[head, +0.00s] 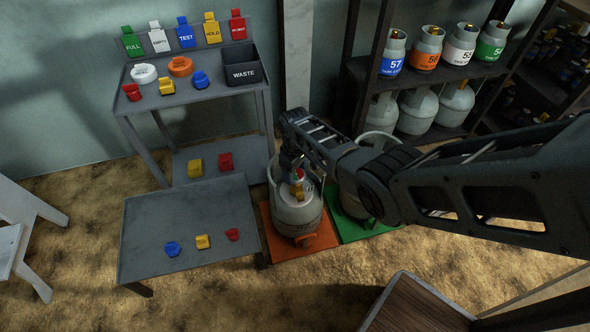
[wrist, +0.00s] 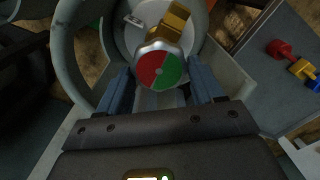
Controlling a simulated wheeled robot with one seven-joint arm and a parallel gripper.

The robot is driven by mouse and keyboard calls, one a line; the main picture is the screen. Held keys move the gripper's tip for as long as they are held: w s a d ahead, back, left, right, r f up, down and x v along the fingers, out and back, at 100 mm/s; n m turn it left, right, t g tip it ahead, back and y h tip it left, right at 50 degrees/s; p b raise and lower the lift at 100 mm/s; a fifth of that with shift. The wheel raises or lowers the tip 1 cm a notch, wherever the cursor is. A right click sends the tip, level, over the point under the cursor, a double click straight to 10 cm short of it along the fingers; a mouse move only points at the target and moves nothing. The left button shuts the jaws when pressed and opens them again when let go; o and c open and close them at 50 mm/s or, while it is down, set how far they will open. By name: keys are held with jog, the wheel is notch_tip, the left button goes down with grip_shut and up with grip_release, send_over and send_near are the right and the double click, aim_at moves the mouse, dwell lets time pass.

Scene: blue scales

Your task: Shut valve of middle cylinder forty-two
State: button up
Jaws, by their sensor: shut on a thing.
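A grey gas cylinder (head: 296,214) stands upright on an orange platform in the head view. I cannot read its number. Its brass valve (wrist: 176,22) has a round handwheel (wrist: 158,70) with a half red, half green face in the wrist view. My gripper (wrist: 157,86) has its blue fingers on either side of the handwheel and is shut on it. In the head view my gripper (head: 291,160) is at the cylinder's top, partly hidden by my arm. A second grey cylinder (head: 352,204) stands on a green platform, mostly hidden behind my arm.
A low grey table (head: 185,215) with several small coloured pieces stands left of the cylinder. A workbench (head: 190,98) with coloured tags and a waste bin (head: 243,72) is behind it. A shelf (head: 440,72) of numbered cylinders is at the back right. A wooden surface (head: 415,305) is in front.

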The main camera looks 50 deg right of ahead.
jog(key=m, duration=0.4)
jog(key=shift+s+m, duration=0.1)
jog(key=shift+m, duration=0.2)
jog(key=m, duration=0.4)
jog(key=shift+d+m, duration=0.1)
jog(key=shift+m, duration=0.2)
jog(key=m, duration=0.4)
jog(key=shift+s+m, duration=0.1)
jog(key=shift+m, duration=0.2)
jog(key=shift+s+d+m, duration=0.1)
jog(key=shift+m, duration=2)
jog(key=o, duration=1)
jog(key=shift+o, duration=0.2)
